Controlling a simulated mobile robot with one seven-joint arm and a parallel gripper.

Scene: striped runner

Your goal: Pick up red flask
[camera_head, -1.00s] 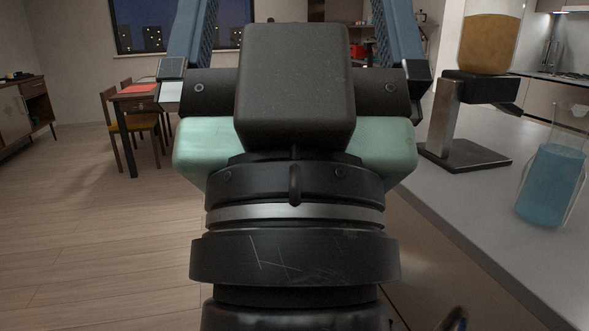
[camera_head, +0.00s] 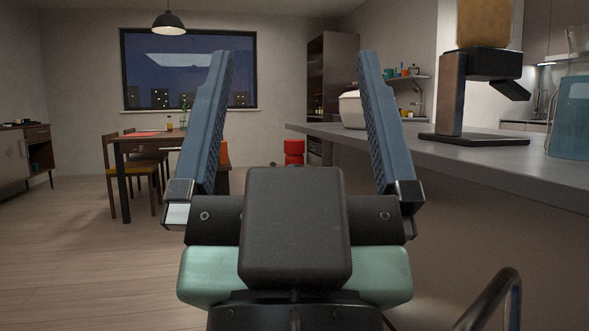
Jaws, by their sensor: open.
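My gripper (camera_head: 295,60) is open and empty, its two blue fingers pointing up and forward into the room in the head view. A small red object (camera_head: 293,152) shows far off between the fingers, near the far end of the counter. It is too small to tell whether it is the red flask. No other thing that looks like a red flask shows.
The grey counter (camera_head: 500,165) runs along the right. On it stand a coffee grinder (camera_head: 463,95), a glass jug of blue liquid (camera_head: 572,120) and a white pot (camera_head: 352,108). A dining table (camera_head: 150,143) with chairs stands at the left. The wooden floor at left is open.

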